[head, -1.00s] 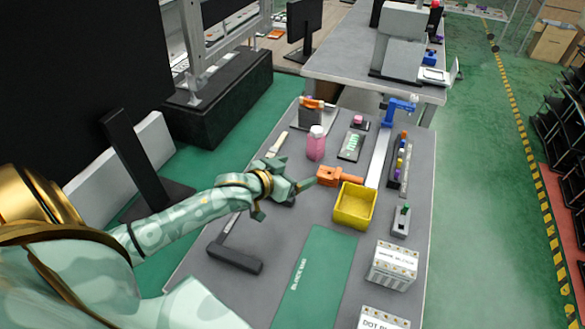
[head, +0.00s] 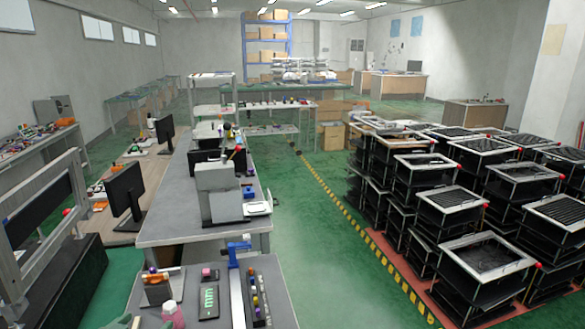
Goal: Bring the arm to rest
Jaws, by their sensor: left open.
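Neither of my grippers and neither of my arms shows in the head view. The near end of the grey workbench (head: 277,301) is cut off by the bottom edge. On its visible part, a blue fixture (head: 238,247) stands at the far edge, at the end of a long pale metal strip (head: 237,295). The orange lever fixture is out of frame.
A pink bottle (head: 172,314) and an orange-topped block (head: 157,287) stand at the bench's left. A second bench (head: 183,231) lies beyond, bearing a grey machine (head: 222,192). Stacked black crates (head: 480,270) fill the right. Green floor between is clear.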

